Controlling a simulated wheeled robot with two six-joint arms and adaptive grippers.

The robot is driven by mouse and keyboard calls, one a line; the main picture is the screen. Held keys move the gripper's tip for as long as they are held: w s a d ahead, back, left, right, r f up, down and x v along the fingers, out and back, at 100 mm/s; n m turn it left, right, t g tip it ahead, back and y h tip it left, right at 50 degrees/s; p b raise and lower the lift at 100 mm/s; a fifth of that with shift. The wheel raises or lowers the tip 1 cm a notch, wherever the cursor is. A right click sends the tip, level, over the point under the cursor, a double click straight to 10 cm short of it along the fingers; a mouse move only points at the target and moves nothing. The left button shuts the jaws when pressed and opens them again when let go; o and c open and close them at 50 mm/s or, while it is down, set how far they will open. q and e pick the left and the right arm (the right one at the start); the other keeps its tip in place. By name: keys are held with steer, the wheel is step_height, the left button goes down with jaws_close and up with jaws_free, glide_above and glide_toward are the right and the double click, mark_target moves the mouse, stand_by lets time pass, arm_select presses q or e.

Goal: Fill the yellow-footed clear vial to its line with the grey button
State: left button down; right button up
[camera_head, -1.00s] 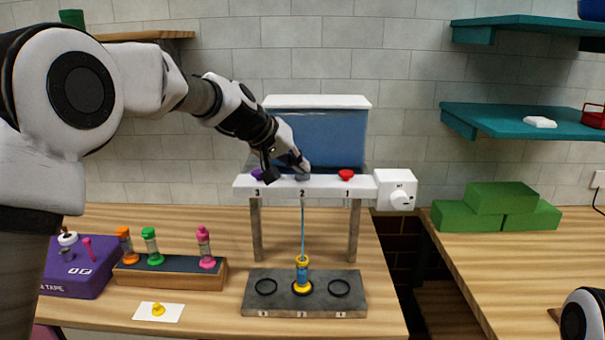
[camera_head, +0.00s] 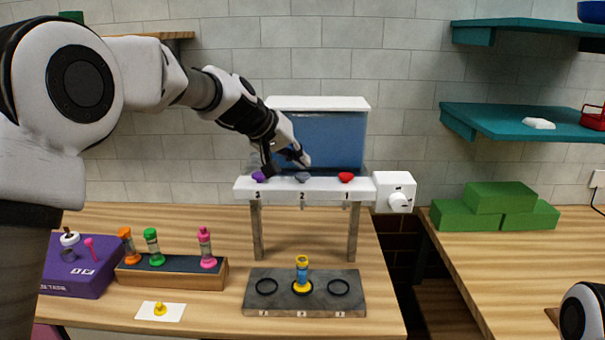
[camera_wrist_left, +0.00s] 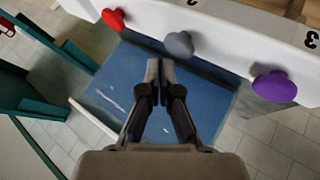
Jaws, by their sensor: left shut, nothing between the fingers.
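The yellow-footed clear vial (camera_head: 302,274) stands upright in the middle ring of the grey base plate (camera_head: 256,305), below spout 2. It holds blue liquid, and its fill line is too small to make out. The grey button (camera_head: 303,178) sits between the purple and red buttons on the white dispenser bar. It also shows in the left wrist view (camera_wrist_left: 179,45). My left gripper (camera_head: 304,163) is shut and empty, just above and behind the grey button, apart from it. Its fingertips show in the left wrist view (camera_wrist_left: 160,64). My right gripper is not in view.
The purple button (camera_head: 258,177) and red button (camera_head: 346,177) flank the grey one. A blue tank (camera_head: 335,140) stands behind. A wooden rack (camera_head: 172,276) with several capped vials, a purple box (camera_head: 78,270) and a white card (camera_head: 143,311) are at left. Green boxes (camera_head: 500,197) sit at right.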

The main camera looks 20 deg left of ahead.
mark_target(298, 174)
arm_select(q)
steer(key=shift+r+p, duration=2.1)
steer(key=shift+r, duration=0.5)
steer(key=shift+f, duration=0.1)
stand_by(0.5)
steer(key=shift+w+a+m, duration=0.1)
steer(key=shift+a+m, duration=0.1)
steer(key=shift+m, duration=0.8)
steer(key=shift+w+a+f+m+y, duration=0.1)
steer(key=shift+a+m+y, duration=0.1)
steer(key=shift+m, duration=0.4)
steer(key=shift+w+a+f+m+y, duration=0.1)
steer(key=shift+a+m+y, duration=0.1)
steer(key=shift+m, duration=0.4)
steer(key=f+m+y+b, duration=0.1)
steer(key=m, duration=0.2)
steer(key=d+f+m+t+y+b, duration=0.1)
steer(key=f+m+b, duration=0.1)
steer(key=m, duration=0.1)
steer(key=f+m+b, duration=0.1)
steer(key=m+b, duration=0.1)
steer(key=shift+s+d+f+m+y, duration=0.35)
steer(key=shift+s+d+m+y, duration=0.05)
